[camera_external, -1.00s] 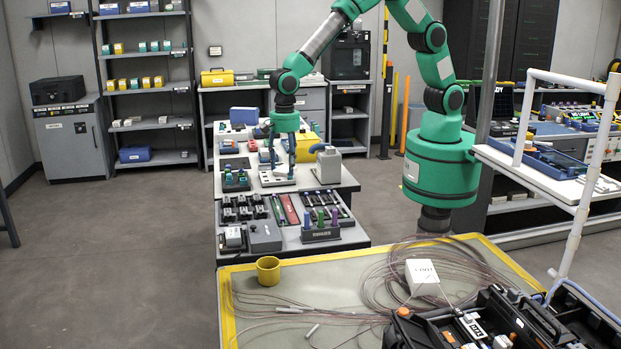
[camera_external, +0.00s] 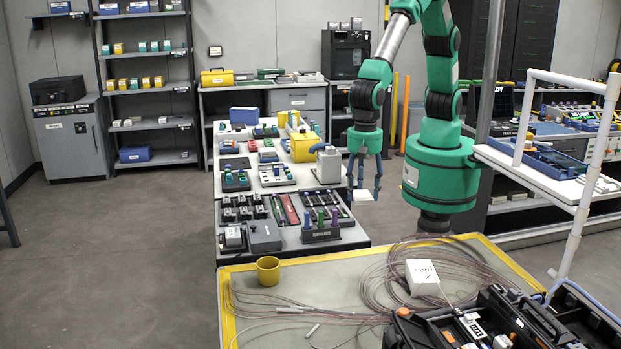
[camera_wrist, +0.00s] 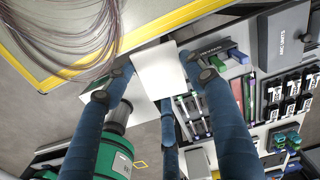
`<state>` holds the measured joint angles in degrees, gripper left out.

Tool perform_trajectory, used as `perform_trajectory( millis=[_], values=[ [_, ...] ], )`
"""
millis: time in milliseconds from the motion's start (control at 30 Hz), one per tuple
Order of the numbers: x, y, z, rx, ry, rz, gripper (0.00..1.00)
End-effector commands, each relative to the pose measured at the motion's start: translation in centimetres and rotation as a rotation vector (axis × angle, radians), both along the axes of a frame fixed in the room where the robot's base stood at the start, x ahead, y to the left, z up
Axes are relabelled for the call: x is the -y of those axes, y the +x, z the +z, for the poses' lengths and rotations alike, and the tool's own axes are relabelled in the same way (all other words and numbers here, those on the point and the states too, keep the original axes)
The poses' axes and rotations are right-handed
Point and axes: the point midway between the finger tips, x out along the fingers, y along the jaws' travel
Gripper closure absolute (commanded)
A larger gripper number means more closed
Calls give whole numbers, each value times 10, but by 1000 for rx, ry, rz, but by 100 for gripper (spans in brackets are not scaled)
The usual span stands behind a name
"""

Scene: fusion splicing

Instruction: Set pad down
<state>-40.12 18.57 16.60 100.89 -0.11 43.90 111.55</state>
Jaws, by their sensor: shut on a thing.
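The pad is a white square (camera_wrist: 159,70) held between the blue fingers of my gripper (camera_wrist: 160,85) in the wrist view. In the external view the pad (camera_external: 362,196) shows as a small pale shape at the fingertips of my gripper (camera_external: 364,194). My gripper points down and is shut on the pad. It hangs in the air just right of the long tool bench (camera_external: 345,236), near the yellow-edged table (camera_external: 235,262). The fingers partly hide the pad's sides.
The yellow-edged table carries a yellow cup (camera_external: 268,270), coiled fibres (camera_external: 385,275), a white box (camera_external: 422,277) and a black case (camera_external: 480,320). A holder with coloured bottles (camera_external: 320,233) and a grey dispenser (camera_external: 328,165) stand on the bench. The table's left middle is fairly clear.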

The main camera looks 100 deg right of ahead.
Motion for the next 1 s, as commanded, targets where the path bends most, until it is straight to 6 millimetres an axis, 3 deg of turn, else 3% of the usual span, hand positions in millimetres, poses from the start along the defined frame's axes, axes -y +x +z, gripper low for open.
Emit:
perform_trajectory(
  millis=[300, 733, 1000],
  values=[
    [-30, -40, -8, -3, -3, 96, 55],
    [-29, -38, -92, -3, -2, 92, 55],
    [-29, -38, -112, 0, 0, 92, 56]
  ],
)
